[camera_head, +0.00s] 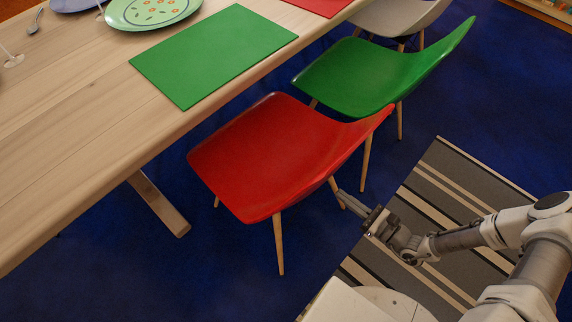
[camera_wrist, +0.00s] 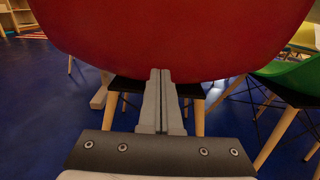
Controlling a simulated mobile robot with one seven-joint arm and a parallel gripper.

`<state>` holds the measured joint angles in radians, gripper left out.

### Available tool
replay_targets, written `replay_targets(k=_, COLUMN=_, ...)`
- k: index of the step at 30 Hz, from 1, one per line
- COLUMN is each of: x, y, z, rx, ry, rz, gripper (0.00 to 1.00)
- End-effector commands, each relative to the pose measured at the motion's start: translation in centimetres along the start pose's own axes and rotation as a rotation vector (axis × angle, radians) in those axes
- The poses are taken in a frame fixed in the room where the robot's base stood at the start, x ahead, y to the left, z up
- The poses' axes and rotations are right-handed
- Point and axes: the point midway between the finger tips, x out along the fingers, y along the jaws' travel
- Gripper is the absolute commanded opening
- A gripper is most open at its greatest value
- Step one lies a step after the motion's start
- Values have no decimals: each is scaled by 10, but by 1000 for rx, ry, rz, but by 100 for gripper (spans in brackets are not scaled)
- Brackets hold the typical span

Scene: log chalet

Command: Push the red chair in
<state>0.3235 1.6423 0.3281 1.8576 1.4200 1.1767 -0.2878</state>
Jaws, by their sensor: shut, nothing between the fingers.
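The red chair (camera_head: 285,155) stands beside the wooden table (camera_head: 95,120), angled, with its seat close to the table edge and its back toward my arm. My gripper (camera_head: 345,197) is low behind the chair's back, near a rear leg.
A green chair (camera_head: 375,75) stands close to the right of the red one, with a grey chair (camera_head: 398,15) beyond. A green placemat (camera_head: 213,55) and plate (camera_head: 150,10) lie on the table. A striped rug (camera_head: 440,205) lies under my arm. Blue floor (camera_head: 225,270) is open in front.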

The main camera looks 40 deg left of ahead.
Motion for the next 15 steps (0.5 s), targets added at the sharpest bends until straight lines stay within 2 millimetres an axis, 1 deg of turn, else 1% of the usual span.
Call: replay_targets(k=15, x=32, y=1, z=0, rx=1, ry=0, rz=1, gripper=0)
